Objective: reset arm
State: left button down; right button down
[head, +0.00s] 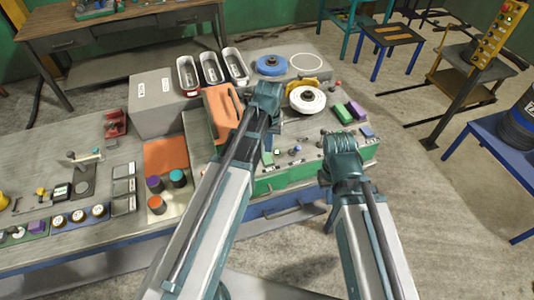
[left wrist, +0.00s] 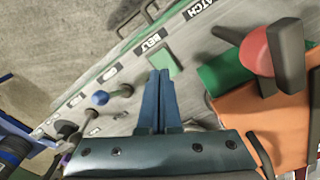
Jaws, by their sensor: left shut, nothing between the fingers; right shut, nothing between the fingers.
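My left arm reaches up the middle of the head view, and its gripper (head: 268,152) points down over the control bench. In the left wrist view the two dark blue fingers (left wrist: 160,98) lie together with nothing between them, over the bench's labelled front edge. My right arm stands to the right of it. Its gripper (head: 329,212) points down in front of the bench's front edge, partly hidden behind its own wrist, and appears shut and empty. Neither gripper visibly holds anything.
The bench carries an orange block (head: 222,108), a white disc (head: 307,99), a blue disc (head: 271,65) and several knobs. In the left wrist view a blue knob (left wrist: 100,98) and a red-and-dark handle (left wrist: 268,52) flank the fingers. Open floor (head: 425,185) lies to the right.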

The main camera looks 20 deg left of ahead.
pick_arm(q)
jog(key=shift+r+p, duration=0.3)
jog(key=shift+r, duration=0.3)
jog(key=shift+f, duration=0.1)
jog(key=s+d+f+m+b, duration=0.2)
jog(key=s+d+f+b, duration=0.2)
jog(key=s, duration=0.3)
jog(key=s+d+f+m+y+b, duration=0.1)
jog(key=s+d+f+m+b, duration=0.1)
jog(key=s+d+f+b, duration=0.3)
jog(key=shift+s+d+m, duration=0.3)
jog(key=shift+s+d, duration=0.45)
jog(key=shift+s, duration=0.4)
